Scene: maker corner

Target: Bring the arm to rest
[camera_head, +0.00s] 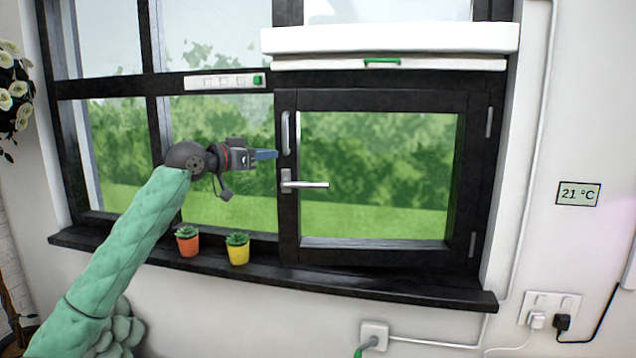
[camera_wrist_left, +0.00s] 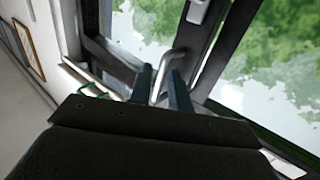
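My left gripper (camera_head: 274,154) is raised in front of the window, its fingers pointing right toward the sash's left stile. In the left wrist view its two fingers (camera_wrist_left: 159,70) are apart, and the silver pull handle (camera_wrist_left: 163,75) shows in the gap between their tips. I cannot tell whether they touch it. In the head view the pull handle (camera_head: 285,133) stands upright just right of the fingertips. My left arm is stretched up from the lower left. My right gripper is not in view.
The window sash (camera_head: 385,98) looks shut or nearly so. Its lever (camera_head: 308,184) lies horizontal below the pull handle. An orange pot (camera_head: 187,245) and a yellow pot (camera_head: 238,255) stand on the sill (camera_head: 400,283). A blind (camera_head: 390,40) with a green handle (camera_head: 382,62) hangs above.

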